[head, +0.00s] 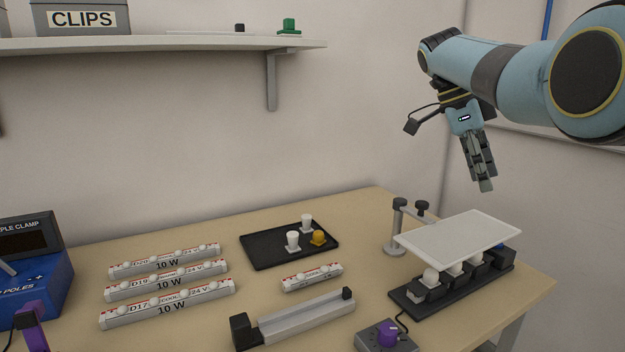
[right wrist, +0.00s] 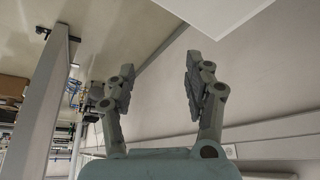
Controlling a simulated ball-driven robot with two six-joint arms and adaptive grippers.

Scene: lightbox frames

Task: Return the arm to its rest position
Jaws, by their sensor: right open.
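My right arm (head: 520,75) comes in from the upper right of the head view. Its right gripper (head: 484,186) hangs in the air above the right end of the bench, pointing down and clear of everything. In the right wrist view the two fingers of this gripper (right wrist: 158,85) stand apart with nothing between them. Wall and blurred room parts show behind them. My left gripper cannot be made out in the head view.
A white panel (head: 455,237) lies over bulbs in a black holder (head: 410,304) below the gripper. A small post (head: 396,230) stands beside it. Lamp strips (head: 165,280), a black tray (head: 262,255), a rail (head: 305,320) and a purple-knobbed box (head: 372,343) fill the bench. A shelf (head: 200,43) hangs upper left.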

